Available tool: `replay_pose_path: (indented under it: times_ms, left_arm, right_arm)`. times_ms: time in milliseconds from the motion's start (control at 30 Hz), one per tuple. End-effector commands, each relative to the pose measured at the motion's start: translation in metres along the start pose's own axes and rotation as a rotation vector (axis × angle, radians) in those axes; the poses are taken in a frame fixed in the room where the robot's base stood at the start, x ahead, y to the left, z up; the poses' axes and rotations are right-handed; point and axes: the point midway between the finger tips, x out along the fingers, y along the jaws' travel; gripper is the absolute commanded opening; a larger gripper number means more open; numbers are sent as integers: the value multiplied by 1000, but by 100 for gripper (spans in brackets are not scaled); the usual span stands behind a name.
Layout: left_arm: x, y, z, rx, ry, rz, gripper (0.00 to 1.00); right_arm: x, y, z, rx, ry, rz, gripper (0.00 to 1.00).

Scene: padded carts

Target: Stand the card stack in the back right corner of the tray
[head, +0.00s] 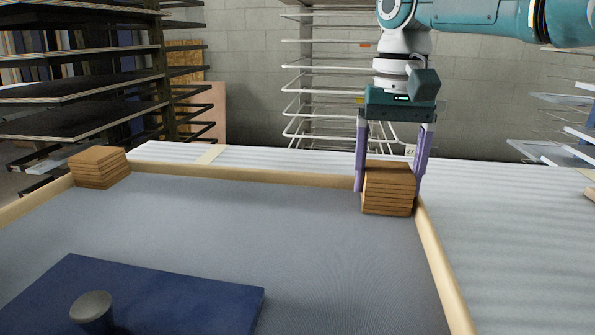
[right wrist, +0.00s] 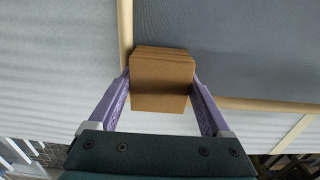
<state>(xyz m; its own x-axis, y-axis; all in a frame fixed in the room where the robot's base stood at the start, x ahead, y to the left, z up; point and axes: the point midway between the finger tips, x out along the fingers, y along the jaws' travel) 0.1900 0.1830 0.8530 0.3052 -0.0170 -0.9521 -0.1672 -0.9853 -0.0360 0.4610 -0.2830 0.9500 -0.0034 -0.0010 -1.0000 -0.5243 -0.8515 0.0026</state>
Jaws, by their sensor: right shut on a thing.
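The card stack (head: 388,190) is a brown block of several layers. My right gripper (head: 388,187) points down from above and is shut on it, one purple finger on each side. The stack is upright at the back right corner of the tray (head: 441,262), which has a pale wooden rim and a grey floor. In the right wrist view the stack (right wrist: 163,82) sits between the fingers and hides the rim corner. I cannot tell whether its underside touches the floor. My left gripper is not in view.
A similar brown stack (head: 100,167) stands at the tray's back left corner. A dark blue slab (head: 170,290) with a grey round-topped knob (head: 92,308) lies at front left. The tray's middle is clear. Shelving racks (head: 90,75) stand behind.

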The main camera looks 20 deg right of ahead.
Motion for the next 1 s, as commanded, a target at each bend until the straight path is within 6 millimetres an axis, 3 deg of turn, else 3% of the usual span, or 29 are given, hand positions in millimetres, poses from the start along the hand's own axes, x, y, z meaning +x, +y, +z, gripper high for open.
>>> replay_pose_path:
  times_ms: [400, 433, 567, 1000]
  left_arm:
    - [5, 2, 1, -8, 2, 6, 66]
    - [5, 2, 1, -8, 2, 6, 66]
    - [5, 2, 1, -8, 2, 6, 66]
    - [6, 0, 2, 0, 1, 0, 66]
  right_arm:
    - [20, 3, 0, -3, 2, 9, 20]
    - [20, 4, 0, -3, 2, 11, 83]
    - [21, 4, 0, -3, 3, 13, 98]
    - [22, 6, -1, 0, 4, 14, 100]
